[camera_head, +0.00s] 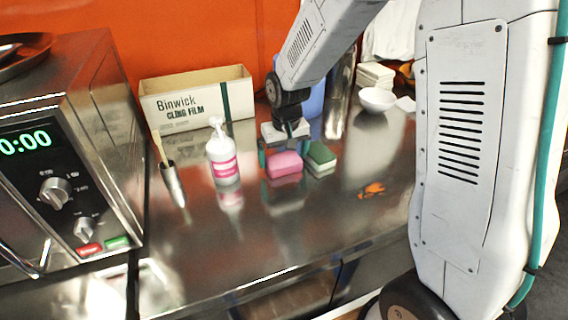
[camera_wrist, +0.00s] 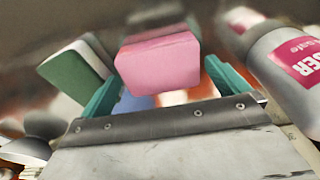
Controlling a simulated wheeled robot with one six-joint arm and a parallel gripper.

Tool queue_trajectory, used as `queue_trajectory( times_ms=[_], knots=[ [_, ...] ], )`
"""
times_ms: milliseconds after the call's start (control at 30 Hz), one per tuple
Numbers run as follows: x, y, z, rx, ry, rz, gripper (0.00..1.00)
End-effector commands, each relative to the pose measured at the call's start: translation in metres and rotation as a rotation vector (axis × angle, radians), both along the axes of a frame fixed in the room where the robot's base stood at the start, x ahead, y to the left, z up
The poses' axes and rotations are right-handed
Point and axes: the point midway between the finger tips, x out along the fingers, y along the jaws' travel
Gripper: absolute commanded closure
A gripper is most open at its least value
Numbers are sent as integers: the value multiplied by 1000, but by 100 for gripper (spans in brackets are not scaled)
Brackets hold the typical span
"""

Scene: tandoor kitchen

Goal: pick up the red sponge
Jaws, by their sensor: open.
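The red sponge, which looks pink (camera_head: 284,165), rests on the steel counter next to a green sponge (camera_head: 320,157) on its right. My gripper (camera_head: 284,153) is down at the pink sponge, with one teal finger at its left side and the other near the green sponge. In the wrist view the pink sponge (camera_wrist: 158,62) lies between the two open teal fingers of my gripper (camera_wrist: 162,78). Small gaps seem to show beside it; contact cannot be told. The green sponge (camera_wrist: 75,72) is just outside one finger in the wrist view.
A white pump bottle with a pink label (camera_head: 222,158) stands left of the sponge; it is close in the wrist view (camera_wrist: 290,65). A cling film box (camera_head: 198,98) is behind. A metal cup with a brush (camera_head: 172,182) and an oven (camera_head: 75,160) are left. Orange scraps (camera_head: 371,190) lie right.

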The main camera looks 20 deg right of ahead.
Motion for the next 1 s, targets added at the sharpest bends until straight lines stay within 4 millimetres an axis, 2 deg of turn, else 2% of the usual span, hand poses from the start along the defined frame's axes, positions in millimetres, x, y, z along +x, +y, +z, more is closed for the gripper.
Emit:
queue_trajectory(
  times_ms=[267,300,400,433,533,567,800,1000],
  knots=[
    [0,0,-5,0,0,1,0],
    [0,0,-5,0,0,1,6],
    [0,0,-5,0,0,0,33],
    [0,0,-5,0,0,0,36],
    [0,0,-5,0,0,0,36],
    [0,0,-5,0,0,0,39],
    [0,0,-4,0,0,0,39],
    [1,0,8,0,-2,0,39]
  ],
)
